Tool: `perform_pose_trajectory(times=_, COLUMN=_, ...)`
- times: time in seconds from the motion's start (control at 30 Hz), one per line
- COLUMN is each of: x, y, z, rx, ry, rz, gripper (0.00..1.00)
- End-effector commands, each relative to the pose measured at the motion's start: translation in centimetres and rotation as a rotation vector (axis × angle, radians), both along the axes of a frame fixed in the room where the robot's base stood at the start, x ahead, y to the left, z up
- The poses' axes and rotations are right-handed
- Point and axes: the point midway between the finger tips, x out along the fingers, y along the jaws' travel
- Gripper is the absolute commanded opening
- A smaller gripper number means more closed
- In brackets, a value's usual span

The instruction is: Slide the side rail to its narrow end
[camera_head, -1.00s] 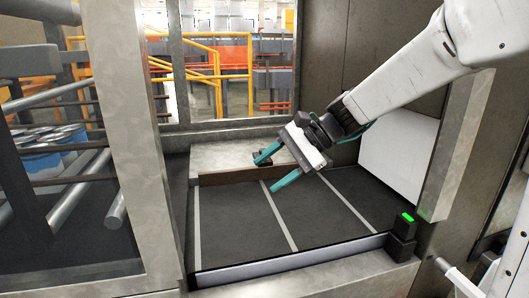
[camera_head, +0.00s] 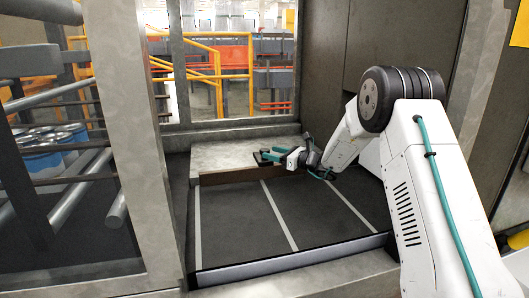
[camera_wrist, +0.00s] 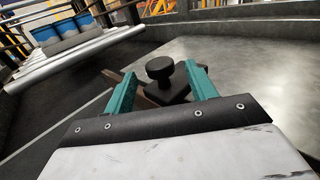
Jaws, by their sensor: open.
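The side rail (camera_head: 235,176) is a brown strip along the front of a grey block at the back of the dark bed. A black knob (camera_wrist: 160,69) on a dark base shows in the wrist view, by the rail's top edge. My gripper (camera_head: 268,147) has come down at the rail's right part, over the knob. In the wrist view my gripper (camera_wrist: 159,76) is open, one teal finger on either side of the knob. I cannot tell whether the fingers touch it. Most of the rail is hidden behind the gripper there.
Pale stripes (camera_head: 279,216) cross the dark bed, which is otherwise clear. A metal post (camera_head: 135,150) stands at the left. A light metal edge (camera_head: 285,268) runs along the front. Rollers and blue cans (camera_head: 42,150) lie beyond the post.

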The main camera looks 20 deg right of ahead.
Motion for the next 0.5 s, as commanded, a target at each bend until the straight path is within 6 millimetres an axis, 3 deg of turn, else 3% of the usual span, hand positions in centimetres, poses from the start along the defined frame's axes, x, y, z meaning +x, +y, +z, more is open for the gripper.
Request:
perform_pose_trajectory(times=0.2, x=2.3, y=2.3, z=0.0, rx=-0.001, ry=0.000, rz=0.002, gripper=0.56)
perform_pose_trajectory(times=0.5, x=3.1, y=3.1, z=0.0, rx=-0.001, ry=0.000, rz=0.001, gripper=0.56)
